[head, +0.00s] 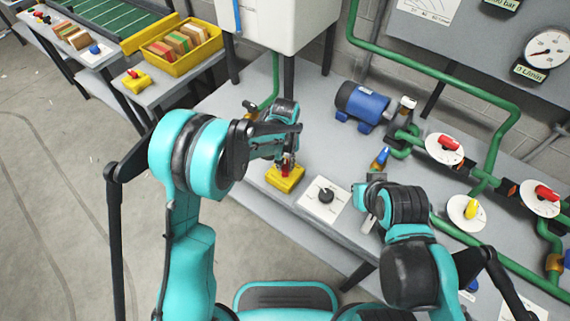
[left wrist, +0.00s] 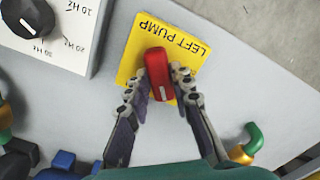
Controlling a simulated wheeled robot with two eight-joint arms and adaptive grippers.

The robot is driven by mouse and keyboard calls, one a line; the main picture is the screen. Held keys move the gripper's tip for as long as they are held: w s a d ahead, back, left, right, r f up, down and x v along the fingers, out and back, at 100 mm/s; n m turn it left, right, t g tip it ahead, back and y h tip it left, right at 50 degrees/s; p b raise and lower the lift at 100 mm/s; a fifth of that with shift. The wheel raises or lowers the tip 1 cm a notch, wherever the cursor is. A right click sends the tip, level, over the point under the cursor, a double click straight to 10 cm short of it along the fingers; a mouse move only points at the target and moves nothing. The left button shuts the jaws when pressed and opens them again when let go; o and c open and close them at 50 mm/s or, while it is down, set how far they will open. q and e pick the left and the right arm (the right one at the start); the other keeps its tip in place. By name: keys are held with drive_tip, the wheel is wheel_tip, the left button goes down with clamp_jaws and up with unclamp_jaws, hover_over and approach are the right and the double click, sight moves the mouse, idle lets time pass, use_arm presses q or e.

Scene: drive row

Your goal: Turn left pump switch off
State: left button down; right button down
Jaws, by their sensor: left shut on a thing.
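The left pump switch has a red handle (left wrist: 160,74) on a yellow plate (left wrist: 131,58) lettered LEFT PUMP, upside down in the left wrist view. The handle's long side runs nearly up and down in that view, with a white mark at its lower end. My left gripper (left wrist: 161,85) is shut on the handle, one finger on each side. In the head view the yellow plate (head: 283,181) lies below my left gripper (head: 288,160), which mostly hides the handle. My right gripper (head: 370,208) is over the bench to the right; its fingers are unclear.
A black dial on a white plate (head: 336,207) sits just right of the switch. A blue motor (head: 366,103), green pipes (head: 501,122) and red valve handles (head: 449,142) stand behind and right. Another yellow-based switch (head: 136,82) and a yellow crate (head: 184,67) are on the left bench.

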sight(285, 166)
use_arm(q)
drive_tip(key=n, duration=0.5)
drive_tip(key=shift+n, duration=0.3)
drive_tip(key=n, duration=0.4)
drive_tip(key=shift+n, duration=0.4)
drive_tip(key=c, duration=1.3)
unclamp_jaws()
wheel_tip(285, 166, up, 12)
